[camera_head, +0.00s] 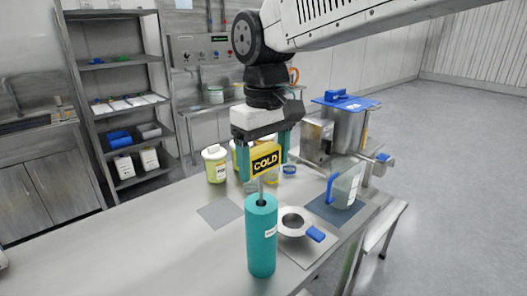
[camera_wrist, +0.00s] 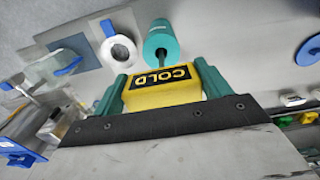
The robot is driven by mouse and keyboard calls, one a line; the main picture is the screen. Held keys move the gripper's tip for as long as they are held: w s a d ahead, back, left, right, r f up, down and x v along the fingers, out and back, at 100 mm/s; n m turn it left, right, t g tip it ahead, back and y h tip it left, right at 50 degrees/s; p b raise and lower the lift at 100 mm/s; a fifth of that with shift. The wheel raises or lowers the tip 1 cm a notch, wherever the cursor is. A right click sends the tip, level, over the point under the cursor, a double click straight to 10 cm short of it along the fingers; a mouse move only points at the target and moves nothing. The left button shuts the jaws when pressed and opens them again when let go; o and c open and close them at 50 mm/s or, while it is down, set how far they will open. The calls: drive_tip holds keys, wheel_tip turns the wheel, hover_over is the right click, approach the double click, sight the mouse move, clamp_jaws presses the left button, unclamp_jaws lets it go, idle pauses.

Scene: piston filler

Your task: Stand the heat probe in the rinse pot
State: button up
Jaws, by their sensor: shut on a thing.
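The heat probe has a yellow block handle (camera_head: 265,159) marked COLD and a thin metal shaft. My gripper (camera_head: 265,157) is shut on this handle, with teal fingers on both sides; the handle also shows in the wrist view (camera_wrist: 165,87). The shaft points down at the dark opening in the top of a tall teal cylinder (camera_head: 261,240), likely the rinse pot. Its tip meets the opening in the head view, but I cannot tell how deep it is. The cylinder stands upright on the table, and its small label is unreadable. It also shows in the wrist view (camera_wrist: 161,40).
A round steel piece with a blue handle (camera_head: 315,234) lies right of the cylinder. A clear jug (camera_head: 347,186) stands on a dark mat. A steel machine with a blue lid (camera_head: 345,101) and yellowish jars (camera_head: 215,164) stand behind. The table's left (camera_head: 130,245) is clear.

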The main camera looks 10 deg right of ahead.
wheel_tip(320, 180, down, 7)
drive_tip(key=shift+f, duration=0.2)
idle(1.1)
drive_tip(key=o, duration=1)
drive_tip(key=shift+o, duration=0.2)
drive_tip(key=shift+r, duration=3.9)
